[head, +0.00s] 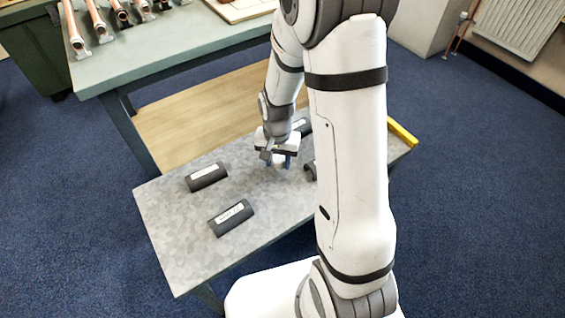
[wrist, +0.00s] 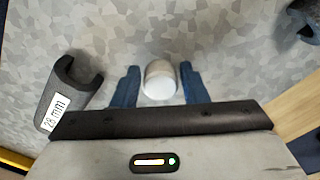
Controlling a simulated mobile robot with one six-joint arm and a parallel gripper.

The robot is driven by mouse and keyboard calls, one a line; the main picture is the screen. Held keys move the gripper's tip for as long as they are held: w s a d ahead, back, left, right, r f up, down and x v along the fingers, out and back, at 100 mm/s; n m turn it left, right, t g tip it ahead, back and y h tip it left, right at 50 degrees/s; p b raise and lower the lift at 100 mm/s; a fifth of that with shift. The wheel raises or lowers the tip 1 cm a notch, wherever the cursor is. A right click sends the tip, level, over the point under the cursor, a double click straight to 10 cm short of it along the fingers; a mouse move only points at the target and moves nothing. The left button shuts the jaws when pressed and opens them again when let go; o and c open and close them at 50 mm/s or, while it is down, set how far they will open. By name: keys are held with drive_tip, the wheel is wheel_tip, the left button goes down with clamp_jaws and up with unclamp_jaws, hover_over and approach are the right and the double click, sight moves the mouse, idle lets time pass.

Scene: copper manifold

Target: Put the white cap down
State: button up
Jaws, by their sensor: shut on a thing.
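The white cap (wrist: 160,82) is between the two blue fingers of my gripper (wrist: 158,85) in the wrist view. The cap is a short white cylinder, its round end facing the camera. In the head view my gripper (head: 280,162) is low over the grey metal-topped table (head: 170,235), with a small white bit of the cap (head: 279,166) showing between the fingers. I cannot tell whether the cap touches the table top. The gripper is shut on it.
Dark half-round holders with white labels lie on the table, two at left (head: 207,177) and (head: 231,217). A "28 mm" holder (wrist: 65,90) is close left of the fingers in the wrist view. A green bench (head: 150,55) with copper pipes stands behind. The table's front left is clear.

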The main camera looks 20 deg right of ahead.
drive_tip(key=shift+f, duration=0.3)
drive_tip(key=shift+f, duration=0.1)
drive_tip(key=shift+f, duration=0.15)
drive_tip(key=o, duration=0.9)
drive_tip(key=shift+o, duration=0.2)
